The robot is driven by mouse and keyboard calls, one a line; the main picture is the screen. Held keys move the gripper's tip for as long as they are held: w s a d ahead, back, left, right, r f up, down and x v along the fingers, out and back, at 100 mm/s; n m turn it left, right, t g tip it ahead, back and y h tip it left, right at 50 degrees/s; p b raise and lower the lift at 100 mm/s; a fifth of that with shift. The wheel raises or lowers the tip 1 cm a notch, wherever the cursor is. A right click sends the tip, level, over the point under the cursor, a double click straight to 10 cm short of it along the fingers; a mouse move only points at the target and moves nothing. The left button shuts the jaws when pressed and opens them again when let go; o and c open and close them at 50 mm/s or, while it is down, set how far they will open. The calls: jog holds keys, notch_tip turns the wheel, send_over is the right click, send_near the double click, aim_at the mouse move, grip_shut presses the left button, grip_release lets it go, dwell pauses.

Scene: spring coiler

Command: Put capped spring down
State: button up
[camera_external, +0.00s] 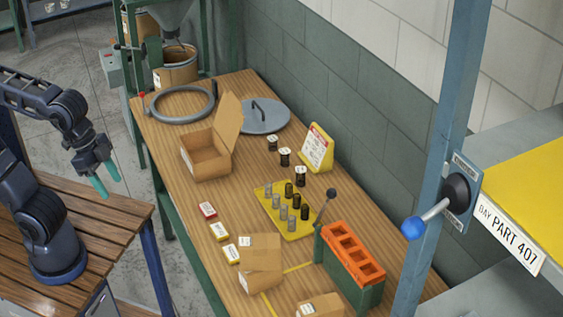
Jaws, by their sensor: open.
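My gripper (106,181) has teal fingers and is open. It hangs at the left, over the edge of the slatted bench, clear of the wooden worktable. I see nothing between its fingers. Several small springs stand upright in a yellow tray (268,211) on the worktable; some look grey and some black. Which of them, if any, is the capped spring is too small to tell. Three dark, white-topped pieces stand in a row behind the tray: one at the back (272,144), one in the middle (285,157) and one at the front (301,178).
An open cardboard box (205,160), a round grey lid (264,116) and a grey ring (183,104) lie on the worktable (185,210). Small labelled boxes (219,231) line its near side. An orange-topped green fixture (352,262) and a yellow sign (317,149) stand farther right.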

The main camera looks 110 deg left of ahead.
jog(key=s+d+f+m, duration=0.1)
jog(key=s+d+f, duration=0.1)
jog(key=s, duration=0.3)
jog(key=shift+s+d+f, duration=0.15)
jog(key=shift+s+f, duration=0.05)
jog(key=shift+f, duration=0.2)
dwell(0.9)
